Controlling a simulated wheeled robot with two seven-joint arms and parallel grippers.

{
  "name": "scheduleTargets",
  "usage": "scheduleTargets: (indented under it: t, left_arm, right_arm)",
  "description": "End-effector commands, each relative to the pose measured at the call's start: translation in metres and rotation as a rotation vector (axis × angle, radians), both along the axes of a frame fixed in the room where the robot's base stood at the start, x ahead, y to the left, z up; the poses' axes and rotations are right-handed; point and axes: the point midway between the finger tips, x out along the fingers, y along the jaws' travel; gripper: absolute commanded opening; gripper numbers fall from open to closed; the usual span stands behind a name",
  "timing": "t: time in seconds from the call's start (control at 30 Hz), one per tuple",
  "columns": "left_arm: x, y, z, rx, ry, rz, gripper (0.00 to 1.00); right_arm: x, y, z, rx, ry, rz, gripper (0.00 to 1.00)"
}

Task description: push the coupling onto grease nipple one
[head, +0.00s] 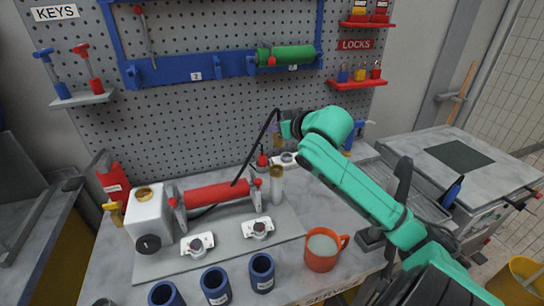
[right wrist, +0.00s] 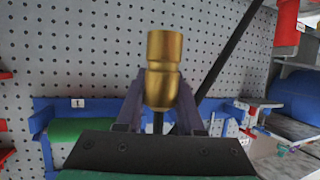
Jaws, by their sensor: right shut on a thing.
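My right gripper (head: 283,130) is raised in front of the pegboard, above the back of the bench. In the right wrist view its two fingers (right wrist: 160,118) are shut on the brass coupling (right wrist: 163,68), which stands out beyond them. In the head view the coupling is too small to make out clearly. A black hose (head: 257,145) runs from near the gripper down to the red roller (head: 217,195). Two white bearing-like blocks, one at left (head: 197,245) and one at right (head: 258,228), sit on the plate; I cannot tell which part is grease nipple one. My left gripper is out of view.
The grey base plate (head: 175,262) carries a white tank (head: 150,218) beside the roller. A clear cylinder with a brass top (head: 277,185) stands at the roller's right. An orange mug (head: 322,250) and several blue cups (head: 215,284) stand along the front. A green roller (head: 285,55) hangs behind.

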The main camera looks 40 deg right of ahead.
Motion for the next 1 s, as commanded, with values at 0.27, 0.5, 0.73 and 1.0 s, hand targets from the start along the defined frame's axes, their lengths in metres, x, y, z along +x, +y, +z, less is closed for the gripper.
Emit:
scheduleTargets:
  t: [0.27, 0.5, 0.73, 1.0]
  left_arm:
    - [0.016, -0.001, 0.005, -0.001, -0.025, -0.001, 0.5]
    - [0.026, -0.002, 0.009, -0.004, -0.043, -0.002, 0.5]
    - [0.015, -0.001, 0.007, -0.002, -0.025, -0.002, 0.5]
    - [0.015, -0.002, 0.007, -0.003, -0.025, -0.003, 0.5]
  right_arm:
    - [0.0, 0.0, -0.061, 0.002, 0.003, -0.002, 0.0]
    - [0.0, 0.0, -0.098, 0.001, 0.004, 0.0, 0.0]
    - [0.0, 0.0, -0.102, 0.004, 0.015, -0.001, 0.67]
    - [0.001, 0.0, -0.097, 0.001, 0.005, 0.0, 0.67]
